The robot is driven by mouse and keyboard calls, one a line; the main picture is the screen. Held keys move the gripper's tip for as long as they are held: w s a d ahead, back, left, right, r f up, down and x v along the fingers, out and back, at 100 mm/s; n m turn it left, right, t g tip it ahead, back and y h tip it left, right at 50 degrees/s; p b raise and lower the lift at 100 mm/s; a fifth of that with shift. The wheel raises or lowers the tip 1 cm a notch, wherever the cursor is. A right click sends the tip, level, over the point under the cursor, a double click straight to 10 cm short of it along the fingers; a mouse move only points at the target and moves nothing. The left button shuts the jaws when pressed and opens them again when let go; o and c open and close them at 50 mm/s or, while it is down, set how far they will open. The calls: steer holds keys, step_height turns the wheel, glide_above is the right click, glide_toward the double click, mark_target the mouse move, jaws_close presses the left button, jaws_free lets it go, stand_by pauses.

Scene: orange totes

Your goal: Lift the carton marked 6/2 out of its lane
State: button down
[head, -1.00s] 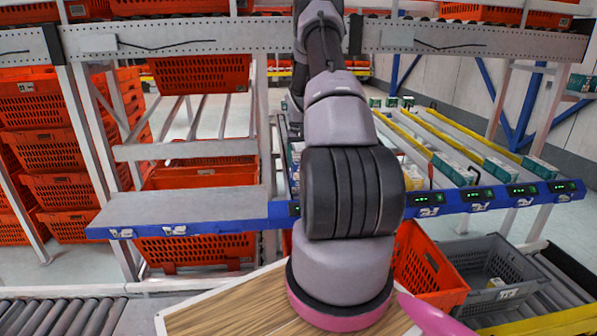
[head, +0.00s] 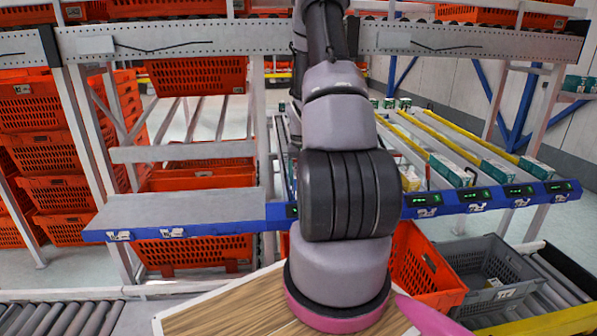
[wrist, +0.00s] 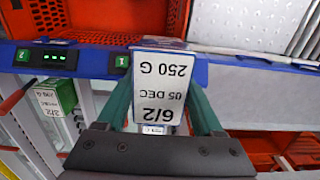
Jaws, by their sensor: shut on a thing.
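The carton marked 6/2 (wrist: 160,92) is in the middle of the wrist view. Its white label reads upside down, with 250 G and 05 DEC on it. My gripper (wrist: 163,82) is shut on it, with one green finger along each side. The carton overlaps the blue rail (wrist: 235,75) in this view; I cannot tell whether its underside touches the lane. In the head view my own arm hides the gripper and this carton.
Another labelled carton (wrist: 55,110) stands at the left in the wrist view. Neighbouring lanes hold green-and-white cartons (head: 452,168) behind the blue display rail (head: 480,200). An orange tote (head: 425,268) and a grey tote (head: 508,296) sit below it. An empty grey shelf (head: 180,208) is at left.

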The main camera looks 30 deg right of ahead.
steer(key=s+a, duration=0.6)
steer(key=s, duration=0.6)
steer(key=shift+s, duration=0.25)
